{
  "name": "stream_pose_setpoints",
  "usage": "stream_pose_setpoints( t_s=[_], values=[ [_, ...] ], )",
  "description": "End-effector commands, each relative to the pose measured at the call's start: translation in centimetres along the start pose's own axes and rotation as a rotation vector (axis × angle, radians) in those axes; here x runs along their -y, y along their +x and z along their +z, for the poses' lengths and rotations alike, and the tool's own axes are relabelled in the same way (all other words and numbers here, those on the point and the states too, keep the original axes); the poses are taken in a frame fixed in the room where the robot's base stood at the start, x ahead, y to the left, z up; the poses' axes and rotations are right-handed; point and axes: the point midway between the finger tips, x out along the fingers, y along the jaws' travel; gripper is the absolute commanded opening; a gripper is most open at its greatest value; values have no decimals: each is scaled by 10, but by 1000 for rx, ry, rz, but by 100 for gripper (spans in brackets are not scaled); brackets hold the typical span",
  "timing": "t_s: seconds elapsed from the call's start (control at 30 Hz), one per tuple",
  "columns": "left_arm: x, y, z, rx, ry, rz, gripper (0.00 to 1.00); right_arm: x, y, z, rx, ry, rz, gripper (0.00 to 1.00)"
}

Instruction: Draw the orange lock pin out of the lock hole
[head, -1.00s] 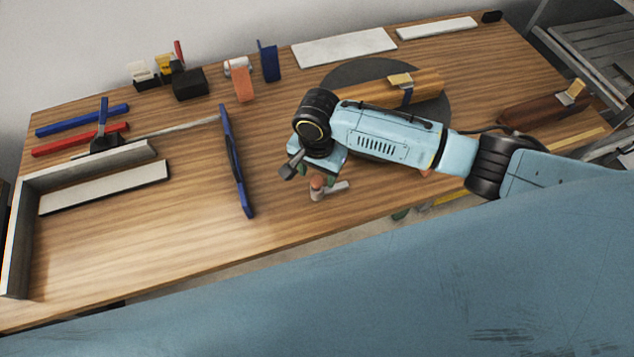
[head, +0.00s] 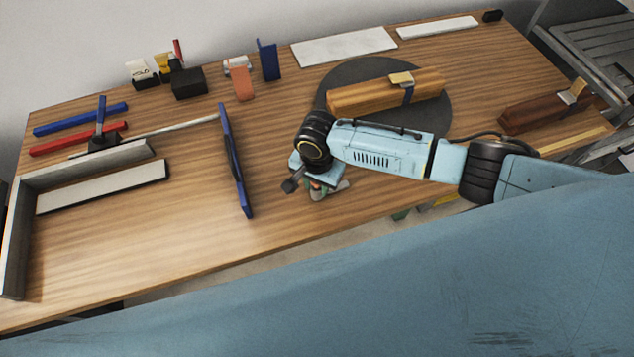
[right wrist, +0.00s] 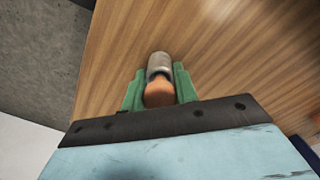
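The orange lock pin (right wrist: 159,94) shows in the right wrist view as a rounded orange head at the end of a grey metal cylinder (right wrist: 159,62). My right gripper (right wrist: 159,90) has its green fingers on both sides of the orange head, very close to it. I cannot tell whether they press on it. In the head view my right gripper (head: 322,187) is low over the table's front edge and mostly covers the pin. A grey metal piece (head: 343,185) sticks out beside it. The lock hole is hidden. My left gripper is not in view.
A blue upright panel (head: 236,165) stands left of my right gripper. A dark round disc (head: 436,118) bearing a wooden block (head: 365,96) lies behind my right arm. A grey angled frame (head: 85,164) is at the left. The wood table (head: 150,225) is clear at front left.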

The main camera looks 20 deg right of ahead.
Motion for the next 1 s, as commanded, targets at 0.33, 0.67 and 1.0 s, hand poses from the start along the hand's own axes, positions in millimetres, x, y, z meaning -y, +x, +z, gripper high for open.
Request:
stream_pose_setpoints(
  t_s=[0.33, 0.67, 1.0],
  values=[
    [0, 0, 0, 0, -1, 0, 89, 0, 0, 0, 0, 0, 1, 54],
    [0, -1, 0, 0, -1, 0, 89, 0, -4, 0, 0, 0, 0, 54],
    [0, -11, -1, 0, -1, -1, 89, 0, -58, 0, 0, 0, -3, 54]
  ],
)
